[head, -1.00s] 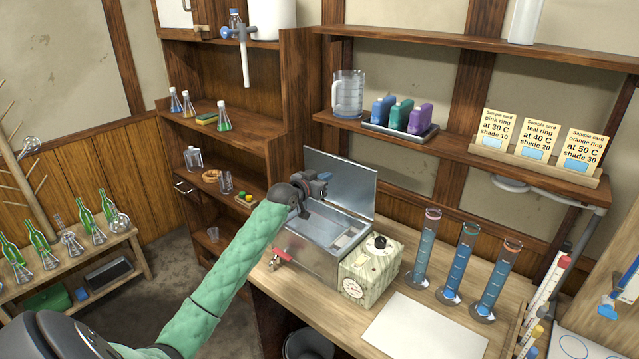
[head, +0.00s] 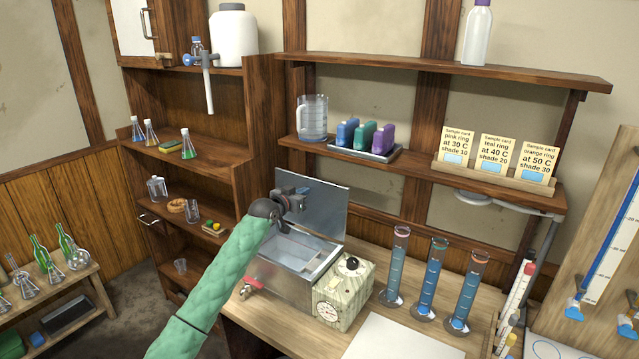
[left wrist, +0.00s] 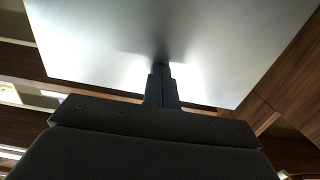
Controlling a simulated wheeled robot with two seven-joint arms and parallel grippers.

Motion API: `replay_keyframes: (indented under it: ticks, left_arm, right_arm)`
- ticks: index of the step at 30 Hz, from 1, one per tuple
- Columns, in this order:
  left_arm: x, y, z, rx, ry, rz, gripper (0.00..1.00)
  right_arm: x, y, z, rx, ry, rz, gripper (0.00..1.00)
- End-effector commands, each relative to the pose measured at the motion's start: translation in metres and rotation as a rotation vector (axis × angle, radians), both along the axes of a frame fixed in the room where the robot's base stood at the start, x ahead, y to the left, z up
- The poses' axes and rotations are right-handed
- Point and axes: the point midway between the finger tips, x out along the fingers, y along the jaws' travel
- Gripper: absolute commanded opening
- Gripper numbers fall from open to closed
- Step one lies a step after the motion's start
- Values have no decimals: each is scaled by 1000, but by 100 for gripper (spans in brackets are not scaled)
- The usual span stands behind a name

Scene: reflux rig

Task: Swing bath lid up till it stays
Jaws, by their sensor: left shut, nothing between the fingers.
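The metal water bath (head: 285,272) stands on the wooden bench with its basin uncovered. Its grey lid (head: 325,207) stands up at the back edge, tilted slightly back. My left gripper (head: 299,191) is in front of the lid's upper left part, its fingers shut and empty. In the left wrist view the lid (left wrist: 110,40) fills the top, and the shut fingertips (left wrist: 160,68) reach its face, where a dark shadow meets them; whether they touch I cannot tell. My right gripper is not in view.
The control box (head: 343,291) with dial and knob adjoins the bath on the right. Blue-filled cylinders (head: 430,280) stand further right, behind a white sheet (head: 400,340). A shelf with bottles on a tray (head: 365,151) hangs above the lid.

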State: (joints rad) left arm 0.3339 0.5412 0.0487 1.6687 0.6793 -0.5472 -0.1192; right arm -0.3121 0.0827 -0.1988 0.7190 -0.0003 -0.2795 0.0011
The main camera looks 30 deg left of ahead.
Motion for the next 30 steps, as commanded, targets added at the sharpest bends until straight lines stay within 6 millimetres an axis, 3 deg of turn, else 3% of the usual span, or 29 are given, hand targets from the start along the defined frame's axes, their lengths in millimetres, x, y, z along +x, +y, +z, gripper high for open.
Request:
replay_keyframes:
  ticks: [1, 7, 11, 30]
  left_arm:
    - [4, 0, -9, 0, -1, 0, 0]
    - [16, -1, -11, 0, -1, 1, 0]
    - [13, 0, -9, 0, 0, 1, 0]
    - [-43, 3, 16, 1, 1, 0, 0]
  right_arm:
    - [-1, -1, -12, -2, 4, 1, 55]
    - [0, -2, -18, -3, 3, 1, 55]
    - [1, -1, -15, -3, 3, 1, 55]
    - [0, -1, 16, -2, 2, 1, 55]
